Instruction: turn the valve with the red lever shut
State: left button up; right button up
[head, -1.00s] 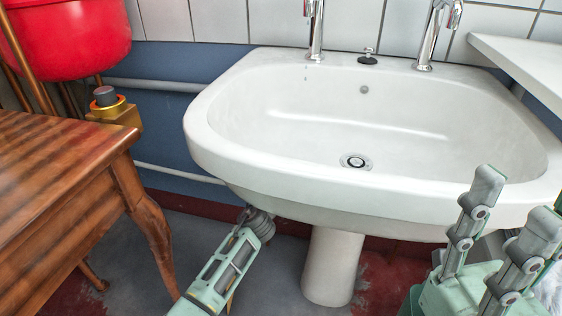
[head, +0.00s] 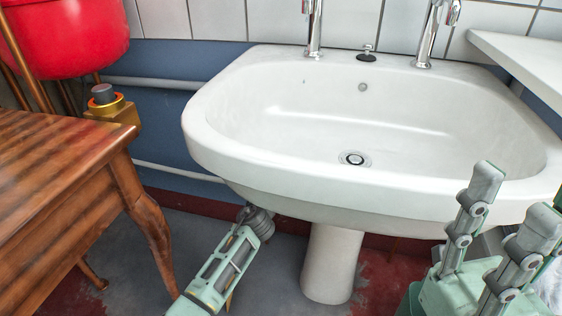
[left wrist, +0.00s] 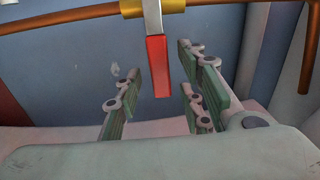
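The valve's red lever (left wrist: 157,66) hangs straight down from a brass valve body (left wrist: 150,7) on a copper pipe in the left wrist view. My left gripper (left wrist: 162,62) is open, with its fingers apart on either side of the lever's lower end. I see no clear contact, and the depth between lever and fingers is hard to judge. In the head view my left arm reaches under the sink, which hides the gripper and valve. My right gripper (head: 517,205) is open and empty in front of the sink's right side.
A white sink (head: 400,207) on a pedestal (head: 331,265) fills the middle. A wooden table (head: 60,170) stands at the left, below a red vessel (head: 65,40). A white shelf edge (head: 520,55) juts in at the right. Copper piping (left wrist: 60,16) runs beside the lever.

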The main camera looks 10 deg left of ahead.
pick_arm(q)
jog(key=s, duration=1.2)
jog(key=shift+a, duration=0.2)
